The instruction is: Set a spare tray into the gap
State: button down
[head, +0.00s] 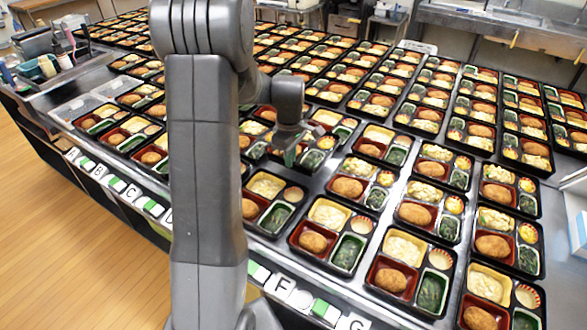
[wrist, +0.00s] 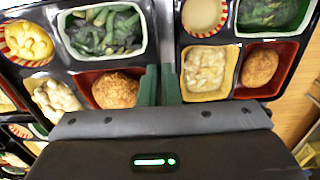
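Many black bento trays stand in rows on a grey counter. In the head view my gripper (head: 293,148) points down over the middle rows, low beside a tray with greens (head: 312,158). A bare strip of counter (head: 322,183) shows just in front of it. In the wrist view my two dark green fingers (wrist: 159,85) stand close together between a left tray (wrist: 72,68) and a right tray (wrist: 225,38). I cannot tell whether a tray rim is between the fingers. My arm hides part of the rows behind it. Which tray is the spare is not clear.
White letter labels and green marks (head: 320,307) line the counter's front edge. Pale bare slots (head: 75,107) show at the left end. Tools and containers (head: 45,65) stand at the far left. Trays crowd closely around my gripper. Wooden floor (head: 70,240) is clear in front.

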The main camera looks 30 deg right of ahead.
notch_tip(320, 180, down, 5)
jog(key=shift+f+p, duration=0.15)
jog(key=shift+p, duration=0.2)
jog(key=c, duration=2)
grip_release()
jog(key=shift+f, duration=0.1)
jog(key=shift+c, duration=0.2)
jog(key=shift+o, duration=0.5)
